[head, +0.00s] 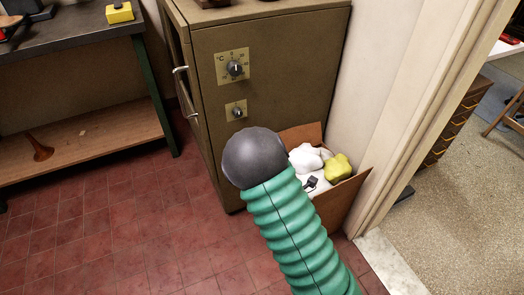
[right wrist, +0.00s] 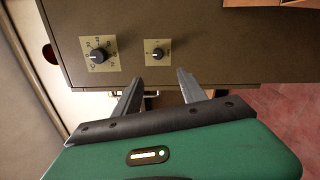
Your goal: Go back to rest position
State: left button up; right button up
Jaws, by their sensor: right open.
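My right arm, green and ribbed with a dark grey rounded end, reaches up from the lower right in the head view, in front of the olive-brown cabinet (head: 280,70). Its gripper is hidden there. In the right wrist view my right gripper (right wrist: 157,88) has its two grey fingers spread apart with nothing between them. The fingers are close to the cabinet panel (right wrist: 230,55), near the small dial (right wrist: 157,52). The larger dial (right wrist: 98,54) is to the left of it. Whether the fingers touch the cabinet cannot be told. My left gripper is in neither view.
A cardboard box (head: 345,205) with white and yellow crumpled items stands beside the cabinet, partly behind my arm. A workbench (head: 80,38) with a lower shelf (head: 95,143) is at the left. A doorway frame is at the right. The red tiled floor (head: 120,235) at lower left is clear.

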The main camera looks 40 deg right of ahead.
dwell(0.3)
jog(key=s+a+f+m+g+y, duration=0.2)
jog(key=s+a+f+m+g, duration=0.1)
jog(key=a+f+m+g, duration=0.75)
jog(key=s+a+r+m+g+y, duration=0.2)
jog(key=s+a+m+g, duration=0.4)
jog(key=s, duration=0.6)
notch_tip(320, 180, up, 32)
jog(key=a+m+t+p, duration=0.1)
jog(key=p, duration=3.1)
jog(key=shift+r+p, duration=0.15)
jog(key=shift+p, duration=0.15)
jog(key=shift+t, duration=0.25)
